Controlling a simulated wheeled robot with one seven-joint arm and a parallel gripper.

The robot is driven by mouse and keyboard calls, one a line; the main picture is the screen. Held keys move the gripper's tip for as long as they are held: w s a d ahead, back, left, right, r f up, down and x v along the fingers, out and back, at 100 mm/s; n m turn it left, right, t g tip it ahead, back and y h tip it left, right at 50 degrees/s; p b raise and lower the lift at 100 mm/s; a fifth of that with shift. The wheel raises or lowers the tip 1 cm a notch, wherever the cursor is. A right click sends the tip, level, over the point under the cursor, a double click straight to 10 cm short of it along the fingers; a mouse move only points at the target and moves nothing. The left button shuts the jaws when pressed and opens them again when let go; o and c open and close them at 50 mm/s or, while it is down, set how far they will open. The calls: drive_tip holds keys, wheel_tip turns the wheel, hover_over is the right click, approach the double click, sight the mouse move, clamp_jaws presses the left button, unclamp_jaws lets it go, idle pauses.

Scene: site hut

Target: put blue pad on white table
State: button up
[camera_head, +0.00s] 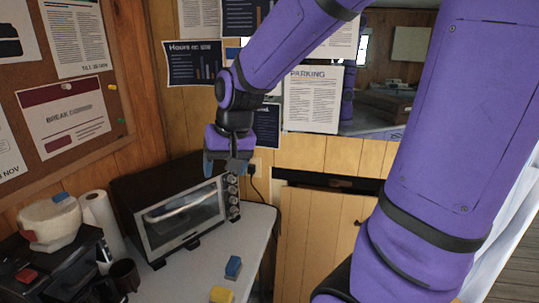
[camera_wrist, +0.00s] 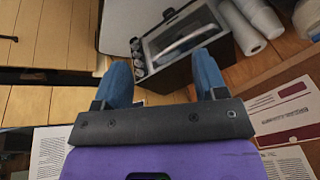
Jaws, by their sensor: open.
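A small blue pad (camera_head: 233,267) lies on the white table (camera_head: 190,279), in front of the toaster oven. Another small blue piece (camera_head: 61,197) lies on top of a rounded white object at the left; I cannot tell which one is the task's pad. My gripper (camera_head: 222,169) hangs near the oven's upper right part, well above the table. In the wrist view my gripper (camera_wrist: 161,65) has its two blue fingers wide apart, with nothing held between them. No blue pad is clear in the wrist view.
The toaster oven (camera_head: 181,217) stands on the table against the wall; it also shows in the wrist view (camera_wrist: 185,40). A yellow pad (camera_head: 221,294) lies near the blue one. A paper roll (camera_head: 101,222), dark mug (camera_head: 125,274) and rounded white object (camera_head: 50,222) crowd the left.

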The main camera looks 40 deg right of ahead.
drive_tip(key=s+r+n+t, duration=0.1)
drive_tip(key=s+r+n, duration=0.1)
drive_tip(key=s+r, duration=0.2)
drive_tip(key=s+r+n+t+h, duration=0.1)
drive_tip(key=s+r, duration=0.3)
drive_tip(key=s, duration=0.7)
drive_tip(key=shift+s+a+n, duration=0.2)
drive_tip(key=shift+a+n, duration=0.2)
drive_tip(key=shift+n, duration=0.1)
